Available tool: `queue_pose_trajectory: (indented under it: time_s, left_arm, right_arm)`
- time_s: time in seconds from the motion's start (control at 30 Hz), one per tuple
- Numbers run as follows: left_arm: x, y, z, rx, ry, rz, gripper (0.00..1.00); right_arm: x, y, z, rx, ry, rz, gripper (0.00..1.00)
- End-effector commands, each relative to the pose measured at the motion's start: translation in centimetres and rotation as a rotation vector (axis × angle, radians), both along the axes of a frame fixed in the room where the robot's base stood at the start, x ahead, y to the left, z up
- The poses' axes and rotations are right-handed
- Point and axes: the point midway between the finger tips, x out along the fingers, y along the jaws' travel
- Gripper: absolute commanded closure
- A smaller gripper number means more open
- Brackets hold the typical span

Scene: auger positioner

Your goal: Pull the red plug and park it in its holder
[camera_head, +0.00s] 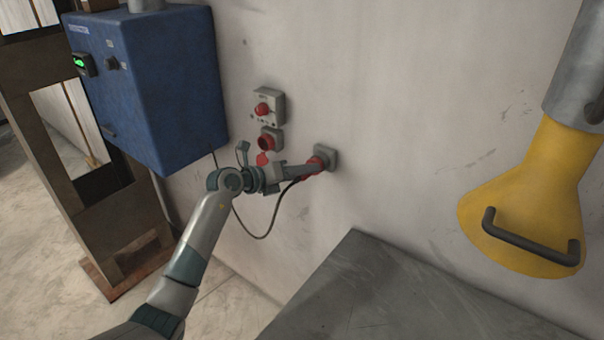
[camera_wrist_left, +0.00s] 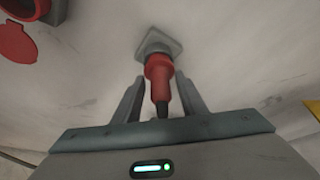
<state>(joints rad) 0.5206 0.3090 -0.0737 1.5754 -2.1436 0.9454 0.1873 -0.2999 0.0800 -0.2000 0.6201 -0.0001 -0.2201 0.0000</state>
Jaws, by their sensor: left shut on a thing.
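The red plug (camera_head: 315,166) is at a grey wall-mounted block (camera_head: 329,155), right of the red socket (camera_head: 267,140). Its front end meets the block; how deep it sits cannot be told. My left gripper (camera_head: 305,169) reaches in from the left and is shut on the plug. In the left wrist view the plug (camera_wrist_left: 159,72) lies between the two fingers of the gripper (camera_wrist_left: 157,85), pointing at the grey block (camera_wrist_left: 158,45). The red socket (camera_wrist_left: 25,6) is empty there, its round red flap (camera_wrist_left: 15,42) hanging open. My right gripper is not in view.
A blue cabinet (camera_head: 150,85) hangs at left, with a dark cable (camera_head: 255,237) looping from it to the plug. A red-button box (camera_head: 267,106) sits above the socket. A grey table surface (camera_head: 370,295) lies below; a yellow hood with a handle (camera_head: 530,200) hangs at right.

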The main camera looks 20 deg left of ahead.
Motion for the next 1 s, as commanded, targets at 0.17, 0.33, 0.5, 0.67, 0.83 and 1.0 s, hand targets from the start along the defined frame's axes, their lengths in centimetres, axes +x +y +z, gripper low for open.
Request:
queue_pose_trajectory:
  time_s: [0.17, 0.33, 0.5, 0.67, 0.83, 1.0]
  left_arm:
    - [0.4, -0.2, 0.1, 0.0, -0.002, 0.0, 0.89]
    - [0.7, -0.3, 0.1, 0.0, -0.002, 0.0, 0.89]
    - [1.0, -0.4, 0.1, -0.001, -0.001, 0.0, 0.89]
    - [1.3, -0.5, 0.1, -0.001, -0.001, 0.0, 0.89]
    - [1.7, -0.6, 0.1, -0.001, -0.001, 0.0, 0.89]
    - [1.7, -0.6, 0.1, -0.001, -0.001, 0.0, 0.4]
  right_arm:
    - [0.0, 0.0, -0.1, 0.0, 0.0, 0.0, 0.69]
    - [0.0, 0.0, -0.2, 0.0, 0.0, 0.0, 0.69]
    - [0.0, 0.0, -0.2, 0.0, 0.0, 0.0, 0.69]
    - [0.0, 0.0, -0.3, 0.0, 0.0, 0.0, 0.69]
    - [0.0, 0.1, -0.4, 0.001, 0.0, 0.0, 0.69]
    - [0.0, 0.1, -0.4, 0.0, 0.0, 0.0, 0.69]
